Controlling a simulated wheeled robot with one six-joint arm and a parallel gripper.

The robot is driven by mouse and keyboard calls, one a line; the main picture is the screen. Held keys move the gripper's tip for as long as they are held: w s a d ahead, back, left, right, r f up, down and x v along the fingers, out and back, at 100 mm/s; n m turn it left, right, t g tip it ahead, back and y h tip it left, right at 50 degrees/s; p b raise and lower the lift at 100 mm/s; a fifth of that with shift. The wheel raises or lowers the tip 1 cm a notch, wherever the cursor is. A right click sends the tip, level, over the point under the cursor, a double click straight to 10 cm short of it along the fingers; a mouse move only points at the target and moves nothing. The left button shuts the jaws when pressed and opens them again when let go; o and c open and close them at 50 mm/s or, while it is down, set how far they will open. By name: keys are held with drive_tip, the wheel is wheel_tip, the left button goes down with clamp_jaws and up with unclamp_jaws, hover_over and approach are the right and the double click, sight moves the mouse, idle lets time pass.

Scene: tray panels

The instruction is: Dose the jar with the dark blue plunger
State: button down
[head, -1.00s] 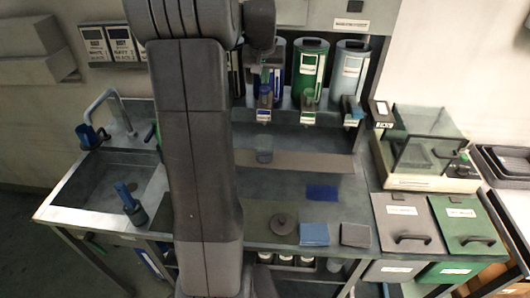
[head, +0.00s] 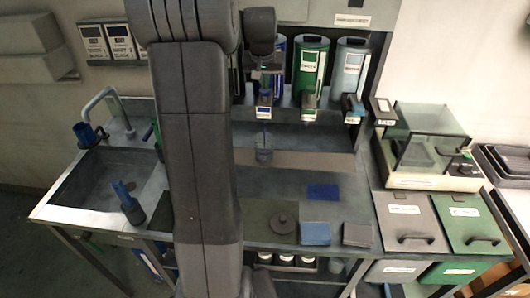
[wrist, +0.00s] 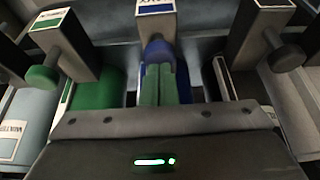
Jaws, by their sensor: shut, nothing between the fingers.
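The dark blue plunger (head: 264,98) is on the front of the blue dispenser, above its white-labelled nozzle. In the wrist view the plunger (wrist: 157,47) is right at the tips of my gripper (wrist: 163,68). My gripper (head: 264,82) is shut and empty, pointing down onto the plunger; it appears to touch it. The clear jar (head: 264,156) stands on the bench under this nozzle. A thin blue line, like a stream, runs from the nozzle down to the jar. My arm hides part of the dispenser row.
A green dispenser (head: 311,65) and a pale grey-blue one (head: 351,70) stand to the right. A glass-sided box (head: 428,140) and lidded grey and green bins are at the right. A sink (head: 105,185) is at the left.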

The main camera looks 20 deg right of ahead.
drive_tip(key=shift+f+b, duration=0.3)
drive_tip(key=shift+f, duration=0.4)
drive_tip(key=shift+r, duration=0.2)
drive_tip(key=shift+r+p, duration=1.65)
drive_tip(key=shift+r, duration=0.3)
wheel_tip(320, 180, up, 2)
drive_tip(key=shift+r+p, duration=0.1)
drive_tip(key=shift+p, duration=0.4)
drive_tip(key=shift+r, duration=1.9)
